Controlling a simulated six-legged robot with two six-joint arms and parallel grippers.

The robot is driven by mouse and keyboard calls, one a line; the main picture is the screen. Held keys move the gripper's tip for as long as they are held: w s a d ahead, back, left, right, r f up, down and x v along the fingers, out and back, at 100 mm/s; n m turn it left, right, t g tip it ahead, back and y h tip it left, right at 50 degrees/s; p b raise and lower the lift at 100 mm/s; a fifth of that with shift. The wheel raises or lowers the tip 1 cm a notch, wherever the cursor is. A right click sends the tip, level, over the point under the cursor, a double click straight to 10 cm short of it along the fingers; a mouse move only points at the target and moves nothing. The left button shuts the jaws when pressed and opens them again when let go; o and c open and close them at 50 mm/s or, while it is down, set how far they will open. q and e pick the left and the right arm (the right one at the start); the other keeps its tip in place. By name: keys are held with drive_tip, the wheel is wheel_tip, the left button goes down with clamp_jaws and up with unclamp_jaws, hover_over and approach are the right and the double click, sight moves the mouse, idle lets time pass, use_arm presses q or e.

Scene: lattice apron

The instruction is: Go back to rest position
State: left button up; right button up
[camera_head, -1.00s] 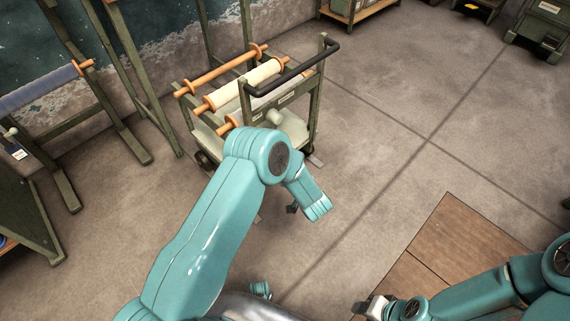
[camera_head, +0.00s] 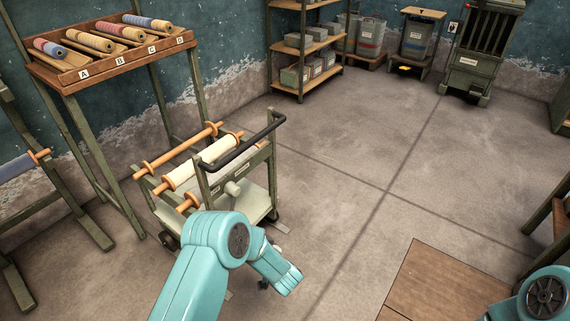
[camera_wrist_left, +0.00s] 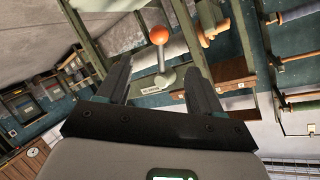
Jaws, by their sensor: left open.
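My left arm (camera_head: 215,250) comes in from the bottom of the head view, bent in front of a green cart. Its gripper is mostly hidden there behind my own forearm. In the left wrist view my left gripper (camera_wrist_left: 158,68) is open, its two dark fingers apart, with nothing held between them. An orange ball knob on a grey stem (camera_wrist_left: 159,36) appears beyond and between the fingertips, apart from them. Part of my right arm (camera_head: 545,294) shows at the lower right of the head view; its gripper is out of the picture.
The cart (camera_head: 262,185) with a black handle (camera_head: 243,140) and a cream roll (camera_head: 205,160) stands close beyond my left arm. A rack (camera_head: 120,50) of rolls labelled A to D stands behind it. A brown floor panel (camera_head: 435,285) lies right; the middle floor is clear.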

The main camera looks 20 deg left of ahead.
use_arm(q)
drive_tip(key=shift+a, duration=0.15)
drive_tip(key=s+a+r, duration=0.1)
drive_tip(key=a, duration=0.3)
drive_tip(key=s+d+f+m+g+h, duration=0.1)
drive_tip(key=s+d+f+g+h, duration=0.15)
drive_tip(key=s+d+h, duration=0.5)
drive_tip(key=s+d+f+g+h, duration=0.2)
drive_tip(key=s+d+g, duration=0.15)
drive_tip(key=s, duration=0.75)
drive_tip(key=s+d+f+m+g+h, duration=0.1)
drive_tip(key=s+d+f+g+h, duration=0.15)
drive_tip(key=s+d+h, duration=0.55)
wheel_tip(320, 180, up, 18)
drive_tip(key=s+a+n+y+p, duration=0.1)
drive_tip(key=s+y+p, duration=0.1)
drive_tip(key=p, duration=1.6)
drive_tip(key=shift+a+f+y, duration=0.2)
drive_tip(key=shift+f+y, duration=0.05)
drive_tip(key=shift+y, duration=0.2)
